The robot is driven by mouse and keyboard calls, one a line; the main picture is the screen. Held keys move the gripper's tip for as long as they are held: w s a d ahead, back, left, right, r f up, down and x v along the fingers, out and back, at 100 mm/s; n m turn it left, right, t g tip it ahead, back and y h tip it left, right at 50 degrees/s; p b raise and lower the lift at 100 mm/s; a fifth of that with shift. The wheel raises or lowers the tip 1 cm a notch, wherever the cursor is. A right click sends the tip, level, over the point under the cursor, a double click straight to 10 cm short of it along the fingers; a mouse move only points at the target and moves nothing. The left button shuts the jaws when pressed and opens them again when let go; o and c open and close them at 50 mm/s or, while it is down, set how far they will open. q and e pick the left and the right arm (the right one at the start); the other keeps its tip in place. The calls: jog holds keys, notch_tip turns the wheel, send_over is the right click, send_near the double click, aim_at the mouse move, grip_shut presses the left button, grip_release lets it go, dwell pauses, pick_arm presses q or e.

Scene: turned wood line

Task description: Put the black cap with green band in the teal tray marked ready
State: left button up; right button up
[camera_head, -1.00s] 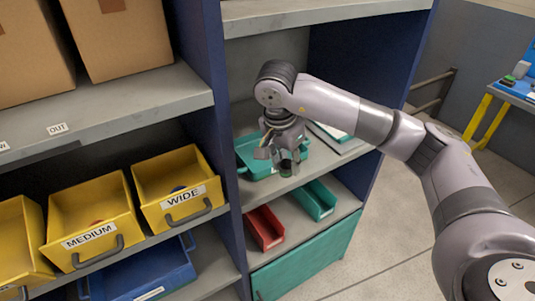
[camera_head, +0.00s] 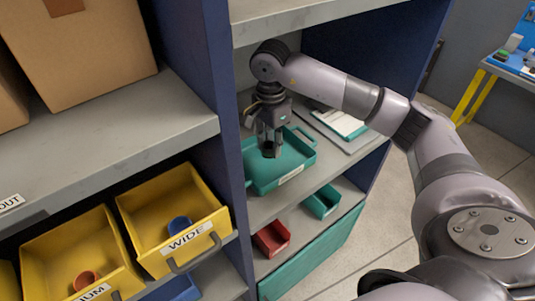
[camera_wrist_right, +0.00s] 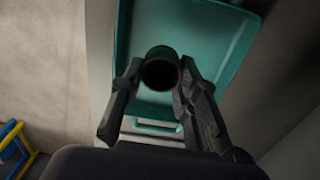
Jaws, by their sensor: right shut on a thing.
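The black cap (camera_wrist_right: 161,72) is held between the fingers of my right gripper (camera_wrist_right: 157,88), its round hollow end facing the wrist camera. In the head view the right gripper (camera_head: 269,146) points down over the teal tray (camera_head: 292,177), with the dark cap (camera_head: 269,153) at its fingertips. The tray also shows behind the cap in the wrist view (camera_wrist_right: 205,35). Its front label is too small to read. The cap's green band cannot be made out now. Whether the cap touches the tray floor cannot be told. My left gripper is not in view.
A clipboard (camera_head: 343,124) lies right of the tray on the same grey shelf. Below are a red bin (camera_head: 272,238) and a small teal bin (camera_head: 322,202). A blue upright (camera_head: 212,90) separates the tray from the yellow WIDE bin (camera_head: 150,248), which holds a blue ring (camera_head: 179,226).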

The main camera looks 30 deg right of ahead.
aim_at(272, 170)
jog(key=shift+s+f, duration=0.25)
jog(key=shift+f, duration=0.25)
jog(key=shift+s+f, duration=0.2)
jog(key=shift+f, duration=0.25)
jog(key=shift+f+p, duration=0.3)
jog(key=f, duration=0.2)
jog(key=f+p, duration=0.1)
jog(key=shift+w+f, duration=0.2)
jog(key=shift+w, duration=0.05)
jog(key=shift+f, duration=0.3)
jog(key=o, duration=0.8)
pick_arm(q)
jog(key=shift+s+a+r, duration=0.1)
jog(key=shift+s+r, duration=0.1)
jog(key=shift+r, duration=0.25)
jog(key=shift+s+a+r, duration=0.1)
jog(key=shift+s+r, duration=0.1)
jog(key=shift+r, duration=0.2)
